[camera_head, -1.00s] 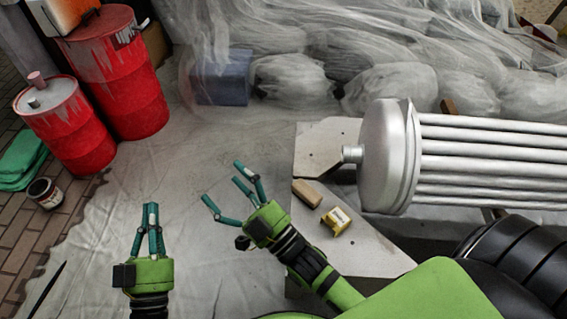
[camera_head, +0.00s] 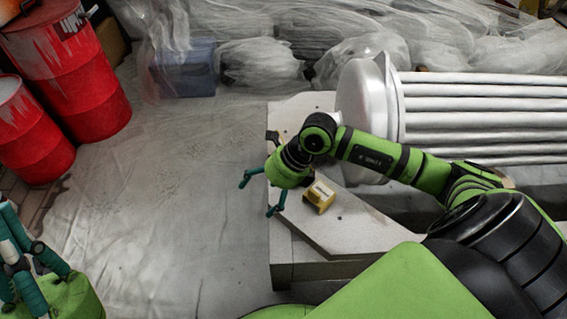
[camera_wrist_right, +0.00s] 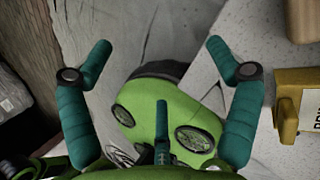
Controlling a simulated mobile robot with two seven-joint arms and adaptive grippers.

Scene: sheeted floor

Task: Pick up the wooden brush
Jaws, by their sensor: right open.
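The wooden brush shows as a tan block at the top right edge of the right wrist view (camera_wrist_right: 303,20), partly cut off. In the head view my right gripper and wrist hide it. My right gripper (camera_head: 258,197) is over the left edge of the low grey table (camera_head: 335,225), fingers spread and empty. In the right wrist view its open fingers (camera_wrist_right: 158,48) are left of the brush, apart from it. My left gripper (camera_head: 25,262) is at the lower left of the head view, cut off by the frame; how far its fingers are parted is unclear.
A small yellow box (camera_head: 320,195) stands on the table close to my right gripper; it also shows in the right wrist view (camera_wrist_right: 298,100). A large silver finned cylinder (camera_head: 365,105) lies behind. Red drums (camera_head: 70,75) stand far left. The sheeted floor between is clear.

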